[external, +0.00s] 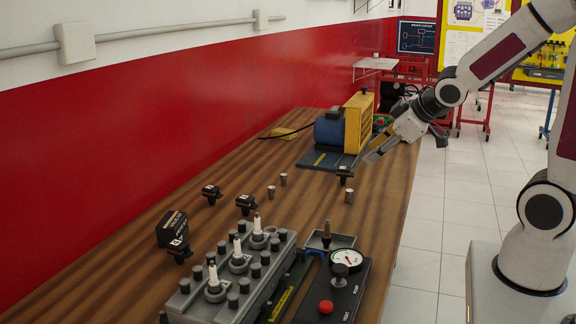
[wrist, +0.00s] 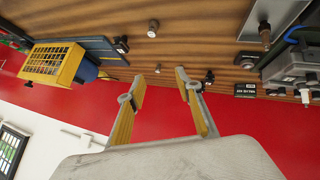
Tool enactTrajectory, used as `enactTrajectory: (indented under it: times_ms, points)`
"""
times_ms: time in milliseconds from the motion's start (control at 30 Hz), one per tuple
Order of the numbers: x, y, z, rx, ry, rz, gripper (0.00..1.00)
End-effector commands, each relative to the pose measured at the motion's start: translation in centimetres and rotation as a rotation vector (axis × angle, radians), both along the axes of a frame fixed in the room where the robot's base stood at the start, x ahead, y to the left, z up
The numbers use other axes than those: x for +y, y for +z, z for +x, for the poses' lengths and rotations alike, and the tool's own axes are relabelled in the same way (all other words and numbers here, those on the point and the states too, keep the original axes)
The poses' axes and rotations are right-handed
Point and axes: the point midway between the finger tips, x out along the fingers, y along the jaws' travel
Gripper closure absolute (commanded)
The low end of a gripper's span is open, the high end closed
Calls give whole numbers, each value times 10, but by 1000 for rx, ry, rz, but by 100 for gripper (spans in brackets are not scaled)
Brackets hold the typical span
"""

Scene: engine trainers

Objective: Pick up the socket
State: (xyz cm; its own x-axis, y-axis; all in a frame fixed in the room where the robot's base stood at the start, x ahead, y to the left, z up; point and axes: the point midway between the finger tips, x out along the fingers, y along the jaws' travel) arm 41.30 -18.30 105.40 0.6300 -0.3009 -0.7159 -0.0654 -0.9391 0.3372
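Small silvery metal cylinders that look like sockets stand on the wooden bench. In the external view one (external: 349,196) is near the right edge, and two others (external: 271,191) (external: 283,179) stand further left. In the wrist view the nearest cylinder (wrist: 153,28) is at the top, and a smaller one (wrist: 158,69) is lower down, close to the fingers. My gripper (external: 403,149) is above the bench's right edge, beyond the nearest cylinder and apart from it. Its two fingers are spread in the wrist view (wrist: 158,84), with nothing between them.
A blue and yellow motor unit (external: 330,128) stands behind the cylinders. Black connectors (external: 211,192) lie at the left. A grey engine block with spark plugs (external: 222,285) and a gauge box (external: 345,275) fill the front. The bench middle is mostly clear.

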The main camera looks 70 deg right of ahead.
Motion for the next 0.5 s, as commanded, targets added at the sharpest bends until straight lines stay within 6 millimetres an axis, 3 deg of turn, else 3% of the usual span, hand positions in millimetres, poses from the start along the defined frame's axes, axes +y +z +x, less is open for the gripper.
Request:
enactTrajectory:
  times_ms: [500]
  points:
    - [-61,-63,31,-75,93,-32,65]
